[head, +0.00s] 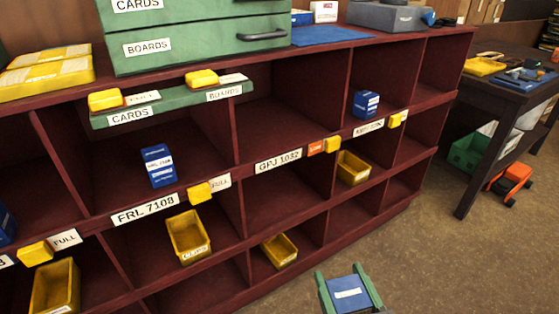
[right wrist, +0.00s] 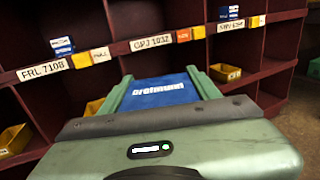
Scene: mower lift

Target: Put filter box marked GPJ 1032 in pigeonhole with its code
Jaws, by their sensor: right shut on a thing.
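My right gripper (head: 348,288) is at the bottom of the head view, in front of the shelf and apart from it. It is shut on a blue box (head: 350,294) with a white label too small to read. In the right wrist view the blue box (right wrist: 158,90) lies between the two green fingers, with white lettering on its face; I cannot read a code there. The shelf label GPJ 1032 (head: 279,161) is on the middle ledge; it also shows in the right wrist view (right wrist: 151,43). The pigeonhole (head: 275,125) above that label looks empty. My left gripper is not in view.
An orange tag (head: 315,147) and a yellow tag (head: 332,145) are beside the label. Blue boxes stand in the FRL 7108 hole (head: 158,165) and the upper right hole (head: 366,104). Yellow bins (head: 279,250) sit in lower holes.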

